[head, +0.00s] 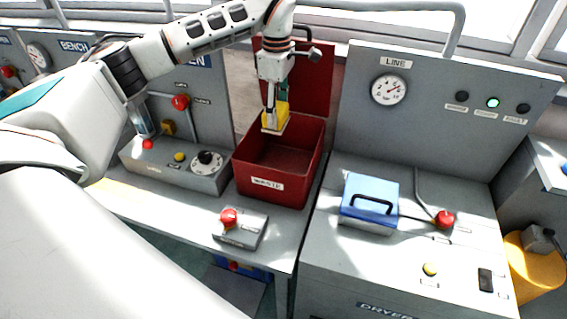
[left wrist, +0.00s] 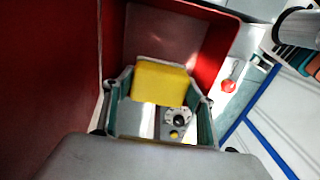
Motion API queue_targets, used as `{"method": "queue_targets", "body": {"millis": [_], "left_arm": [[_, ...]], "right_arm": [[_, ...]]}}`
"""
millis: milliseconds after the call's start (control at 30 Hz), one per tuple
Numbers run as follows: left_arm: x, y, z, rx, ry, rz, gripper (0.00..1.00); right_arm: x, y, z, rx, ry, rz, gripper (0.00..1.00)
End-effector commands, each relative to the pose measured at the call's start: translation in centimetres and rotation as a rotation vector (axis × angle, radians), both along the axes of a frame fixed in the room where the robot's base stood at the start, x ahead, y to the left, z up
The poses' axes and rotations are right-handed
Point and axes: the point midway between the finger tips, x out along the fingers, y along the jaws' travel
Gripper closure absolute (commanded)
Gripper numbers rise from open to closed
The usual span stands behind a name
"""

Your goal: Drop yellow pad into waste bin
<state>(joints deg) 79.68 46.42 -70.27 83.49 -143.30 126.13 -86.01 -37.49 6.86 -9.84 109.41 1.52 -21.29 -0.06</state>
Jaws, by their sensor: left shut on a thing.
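The yellow pad (head: 276,119) is held by my left gripper (head: 275,126) above the red waste bin (head: 272,187), over its back part in the head view. The bin is open, with a raised red lid behind it and a WASTE label on its front. In the left wrist view the yellow pad (left wrist: 160,82) sits between the gripper's fingers (left wrist: 160,100), with the red bin walls (left wrist: 205,30) around and beyond it. The gripper is shut on the pad. The visible bin floor looks empty. My right gripper is in neither view.
Left of the bin stands a grey control box with a dial (head: 206,160). A small box with a red button (head: 229,218) stands in front. A blue case with a black handle (head: 369,199) lies to the right on the dryer. A gauge panel (head: 390,90) rises behind.

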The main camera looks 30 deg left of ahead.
Motion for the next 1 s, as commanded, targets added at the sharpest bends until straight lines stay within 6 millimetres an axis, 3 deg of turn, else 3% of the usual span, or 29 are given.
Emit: {"method": "queue_targets", "body": {"millis": [367,400,467,833,1000], "left_arm": [[0.0,0.0,-0.5,0.0,-0.001,-0.001,0.74],[0.0,0.0,-0.5,0.0,-0.001,-0.001,0.39],[0.0,0.0,-0.5,0.0,-0.001,-0.001,0.25],[0.0,0.0,-0.3,0.0,-0.001,0.0,0.25],[0.1,0.0,1.5,0.001,-0.004,0.0,0.25]], "right_arm": [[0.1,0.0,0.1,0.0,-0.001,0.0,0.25],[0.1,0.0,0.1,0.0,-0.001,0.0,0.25],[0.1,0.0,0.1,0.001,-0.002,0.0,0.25],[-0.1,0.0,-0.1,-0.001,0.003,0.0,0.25],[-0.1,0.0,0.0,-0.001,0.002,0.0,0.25]]}}
